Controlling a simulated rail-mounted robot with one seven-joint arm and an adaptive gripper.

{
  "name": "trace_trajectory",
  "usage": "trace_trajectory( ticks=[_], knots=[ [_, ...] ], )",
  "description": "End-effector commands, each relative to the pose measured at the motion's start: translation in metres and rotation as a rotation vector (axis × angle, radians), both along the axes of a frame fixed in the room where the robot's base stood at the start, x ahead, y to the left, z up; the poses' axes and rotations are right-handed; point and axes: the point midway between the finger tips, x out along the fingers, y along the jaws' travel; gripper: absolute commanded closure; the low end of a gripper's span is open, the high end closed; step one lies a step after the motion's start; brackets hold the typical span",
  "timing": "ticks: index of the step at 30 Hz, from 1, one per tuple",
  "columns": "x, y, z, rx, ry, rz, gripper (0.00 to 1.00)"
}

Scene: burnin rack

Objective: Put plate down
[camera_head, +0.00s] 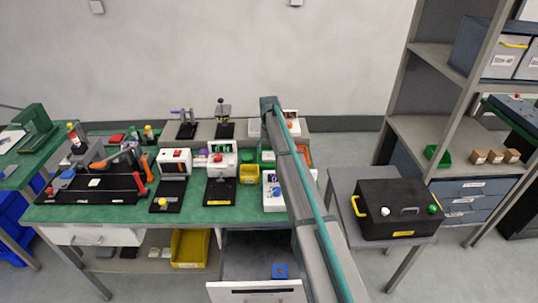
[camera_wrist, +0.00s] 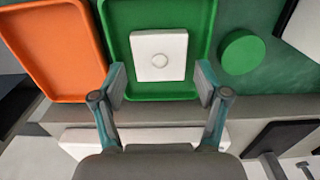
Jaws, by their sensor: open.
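In the wrist view a white square plate (camera_wrist: 159,55) with a small round feature at its centre lies flat inside a green tray (camera_wrist: 118,25). My gripper (camera_wrist: 161,84) is open, its two fingers spread below the plate's near edge in the picture. The fingers look apart from the plate, one on either side of its width. I cannot tell the height between the fingertips and the tray. In the head view my arm hides the gripper and the plate.
An orange tray (camera_wrist: 54,45) sits left of the green one, and a green disc (camera_wrist: 242,52) lies right of it. The green-topped bench (camera_head: 107,214) is crowded with fixtures. An open drawer (camera_head: 255,291) holds a blue block (camera_head: 279,271). A black case (camera_head: 397,216) stands to the right.

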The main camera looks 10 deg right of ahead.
Motion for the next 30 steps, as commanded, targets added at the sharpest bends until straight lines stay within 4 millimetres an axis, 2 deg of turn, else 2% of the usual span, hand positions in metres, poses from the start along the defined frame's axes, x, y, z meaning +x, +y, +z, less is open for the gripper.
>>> trace_trajectory(
  ticks=[9, 15, 21, 30],
  knots=[
    [0.001, 0.0, 0.06, 0.0, -0.003, 0.0, 0.26],
    [0.001, 0.0, 0.086, 0.0, -0.001, 0.0, 0.26],
    [0.0, 0.0, 0.094, 0.0, 0.001, 0.0, 0.26],
    [0.0, 0.0, 0.095, 0.0, 0.0, 0.0, 0.26]
  ],
)
